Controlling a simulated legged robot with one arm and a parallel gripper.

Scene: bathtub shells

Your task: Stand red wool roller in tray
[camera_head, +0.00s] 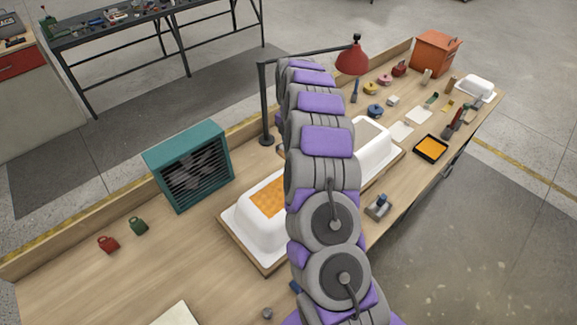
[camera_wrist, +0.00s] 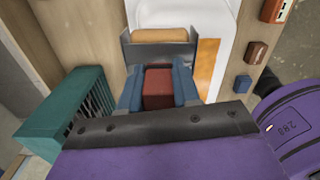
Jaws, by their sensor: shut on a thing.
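In the wrist view my gripper (camera_wrist: 158,92) has its blue fingers shut on a dark red, block-like piece, which I take to be the red wool roller (camera_wrist: 158,86). Only its near face shows, so its full shape and tilt cannot be told. A grey plate and a tan rounded piece (camera_wrist: 160,35) sit just beyond it. In the head view my own arm hides the gripper and the roller. A black tray (camera_head: 444,153) with an orange inside lies on the right part of the bench, near its front edge. It is not recognisable in the wrist view.
A white tub shell with an orange patch (camera_head: 247,222) lies by my arm, another white shell (camera_head: 375,150) beyond. A teal heater (camera_head: 187,165) stands left, a red lamp (camera_head: 352,60) behind. A grey metal tool (camera_head: 378,207) lies near the front edge. Small tools crowd the right end.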

